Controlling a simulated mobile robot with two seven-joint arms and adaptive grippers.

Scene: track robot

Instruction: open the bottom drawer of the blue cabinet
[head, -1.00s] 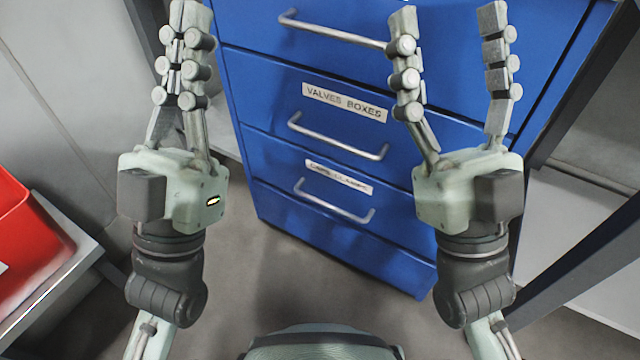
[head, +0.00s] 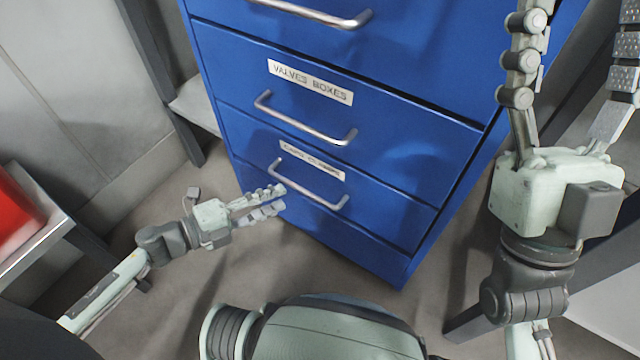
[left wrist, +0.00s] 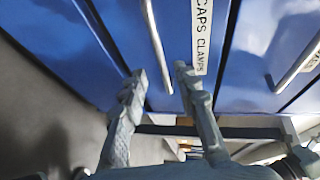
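The blue cabinet (head: 420,60) stands ahead with its drawers shut. Its lowest labelled drawer, "CAPS CLAMPS" (head: 385,205), has a silver bar handle (head: 308,188). My left gripper (head: 283,198) is low, close to the left end of that handle. In the left wrist view the left gripper (left wrist: 160,75) is open. The end of the bottom handle (left wrist: 155,45) shows between its fingers, beside the label (left wrist: 201,35); I cannot tell whether they touch. My right gripper (head: 580,30) is open and empty, raised at the right in front of the cabinet's right side.
The "VALVES BOXES" drawer with its handle (head: 305,125) is just above; it also shows in the left wrist view (left wrist: 298,65). A red bin (head: 15,215) sits on a shelf at the far left. The grey floor (head: 185,300) before the cabinet is clear.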

